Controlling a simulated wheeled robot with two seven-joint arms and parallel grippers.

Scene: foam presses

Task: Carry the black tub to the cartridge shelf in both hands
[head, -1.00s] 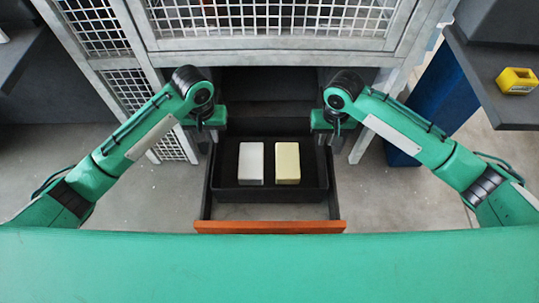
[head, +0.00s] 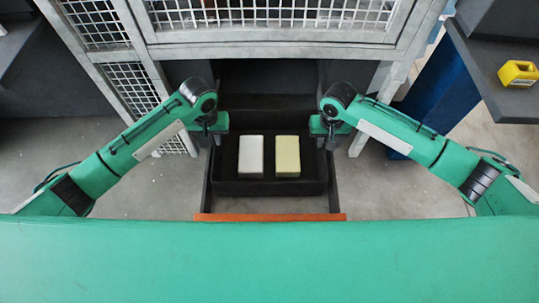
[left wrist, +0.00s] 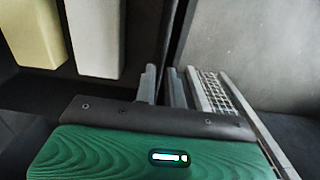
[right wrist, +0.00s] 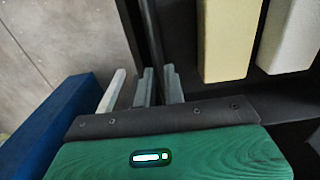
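The black tub (head: 268,187) sits low between my arms, inside an open drawer. It holds a white block (head: 250,157) and a pale yellow block (head: 287,157) side by side. My left gripper (head: 218,124) is at the tub's left side wall, and my right gripper (head: 321,126) is at its right side wall. In the left wrist view, two grey fingers (left wrist: 162,85) stand a small gap apart with a dark wall edge between them. The right wrist view shows the same for the right fingers (right wrist: 159,85). Whether they press the wall is unclear. The cartridge shelf is not identifiable.
The drawer has an orange front (head: 270,217) close to my body. A grey frame with white mesh (head: 270,14) stands above and behind the tub. At right are a blue panel (head: 440,95) and a dark table (head: 490,75) bearing a yellow object (head: 518,74). Grey floor lies either side.

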